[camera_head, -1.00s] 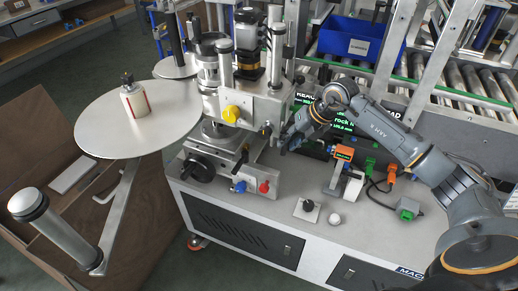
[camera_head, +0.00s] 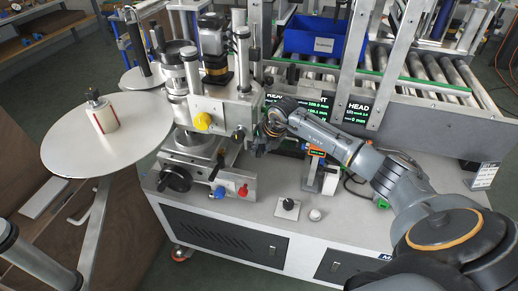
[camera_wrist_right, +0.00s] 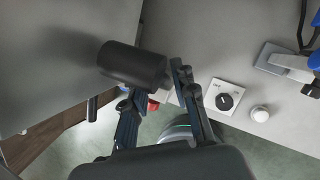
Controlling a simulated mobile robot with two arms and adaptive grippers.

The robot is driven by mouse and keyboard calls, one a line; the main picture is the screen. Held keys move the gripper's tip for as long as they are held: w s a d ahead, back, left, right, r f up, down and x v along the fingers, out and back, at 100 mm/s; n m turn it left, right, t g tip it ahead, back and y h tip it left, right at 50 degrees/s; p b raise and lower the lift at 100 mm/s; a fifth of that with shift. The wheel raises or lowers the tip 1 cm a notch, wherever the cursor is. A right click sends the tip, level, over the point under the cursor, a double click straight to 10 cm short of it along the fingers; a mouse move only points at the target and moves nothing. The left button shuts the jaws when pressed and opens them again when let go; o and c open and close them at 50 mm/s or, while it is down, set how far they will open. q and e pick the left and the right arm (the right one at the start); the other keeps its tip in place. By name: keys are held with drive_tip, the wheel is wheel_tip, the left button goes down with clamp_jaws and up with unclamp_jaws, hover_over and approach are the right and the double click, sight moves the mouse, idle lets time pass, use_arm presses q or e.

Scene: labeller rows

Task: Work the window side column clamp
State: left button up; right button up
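The labeller head (camera_head: 219,110) has upright silver columns (camera_head: 243,62), a yellow knob (camera_head: 203,121) and, lower down, red (camera_head: 243,191) and blue (camera_head: 220,192) knobs. My right gripper (camera_head: 264,145) is at the head's right side, where its fingertips are hard to make out. In the right wrist view, a dark cylindrical handle (camera_wrist_right: 132,64) lies just ahead of my right gripper (camera_wrist_right: 160,80). The fingers are spread, one on each side of the handle's near end; I cannot tell whether they touch it. Which part is the window side clamp is not clear. My left gripper is not in view.
A black dial on a white plate (camera_head: 287,208) and a white button (camera_head: 315,214) sit on the bench top. A blue bin (camera_head: 316,38) and roller conveyor (camera_head: 440,72) are behind. A round reel plate (camera_head: 112,146) is left.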

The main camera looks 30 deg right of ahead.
drive_tip(key=shift+w+f, duration=0.2)
drive_tip(key=shift+f, duration=0.3)
clamp_jaws()
